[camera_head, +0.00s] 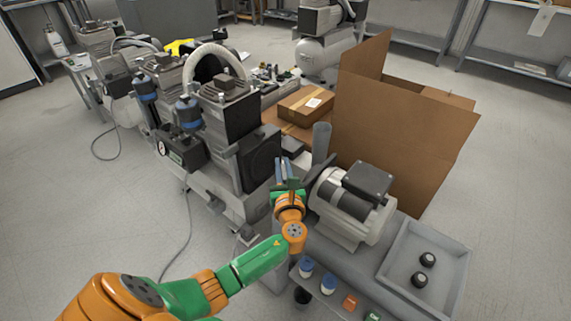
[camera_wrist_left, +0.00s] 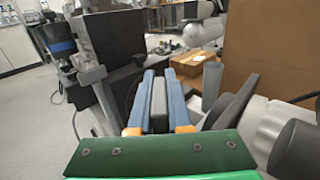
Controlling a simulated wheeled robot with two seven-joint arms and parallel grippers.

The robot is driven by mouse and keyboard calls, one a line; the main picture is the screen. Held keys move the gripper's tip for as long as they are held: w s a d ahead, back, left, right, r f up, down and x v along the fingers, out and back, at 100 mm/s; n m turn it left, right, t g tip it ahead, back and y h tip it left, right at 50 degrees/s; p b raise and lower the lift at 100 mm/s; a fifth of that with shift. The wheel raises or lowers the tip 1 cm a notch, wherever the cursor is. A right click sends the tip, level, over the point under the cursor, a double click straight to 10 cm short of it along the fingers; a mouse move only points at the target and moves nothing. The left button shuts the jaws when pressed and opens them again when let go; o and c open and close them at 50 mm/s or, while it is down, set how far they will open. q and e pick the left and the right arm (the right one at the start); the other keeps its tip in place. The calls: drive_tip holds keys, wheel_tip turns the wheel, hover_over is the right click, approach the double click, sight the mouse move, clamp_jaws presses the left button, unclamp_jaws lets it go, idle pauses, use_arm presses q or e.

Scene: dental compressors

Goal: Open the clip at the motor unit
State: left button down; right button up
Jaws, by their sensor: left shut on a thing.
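The motor unit (camera_head: 350,205) is a light grey cylinder with a dark band and a dark box on top. It stands right of my left gripper (camera_head: 287,170) in the head view. In the wrist view, the blue fingers of my left gripper (camera_wrist_left: 160,82) are shut on a grey upright piece, which looks like the clip (camera_wrist_left: 159,108). The gripper hides most of this piece in the head view. A dark slanted lever (camera_wrist_left: 232,105) lies just right of the fingers, by the motor's end. My right gripper is not in view.
A compressor with a black block (camera_head: 262,160) stands close left of the gripper. An open cardboard box (camera_head: 405,120) rises behind the motor. A grey tray (camera_head: 440,290) with two black knobs lies at right. Small coloured parts line the bench's front edge.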

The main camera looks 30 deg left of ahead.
use_arm(q)
drive_tip(key=n+g+y, duration=0.1)
drive_tip(key=n+g+y+b, duration=0.1)
drive_tip(key=g+y, duration=0.1)
drive_tip(key=shift+s+a+f+n, duration=0.1)
drive_tip(key=shift+s+a+n, duration=0.15)
drive_tip(key=shift+n, duration=0.15)
drive_tip(key=shift+s+a+n+g+y+b, duration=0.1)
drive_tip(key=shift+s+n+g+y+b, duration=0.1)
drive_tip(key=shift+n+g+y+b, duration=0.75)
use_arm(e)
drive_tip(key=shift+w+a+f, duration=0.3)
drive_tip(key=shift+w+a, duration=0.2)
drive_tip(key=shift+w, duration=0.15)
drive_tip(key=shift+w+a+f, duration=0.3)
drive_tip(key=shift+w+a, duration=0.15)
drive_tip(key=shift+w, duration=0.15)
use_arm(q)
drive_tip(key=shift+g+h, duration=0.25)
drive_tip(key=shift+g, duration=0.2)
drive_tip(key=shift+r, duration=0.2)
drive_tip(key=c, duration=0.9)
unclamp_jaws()
drive_tip(key=shift+f, duration=0.1)
drive_tip(key=shift+o, duration=0.2)
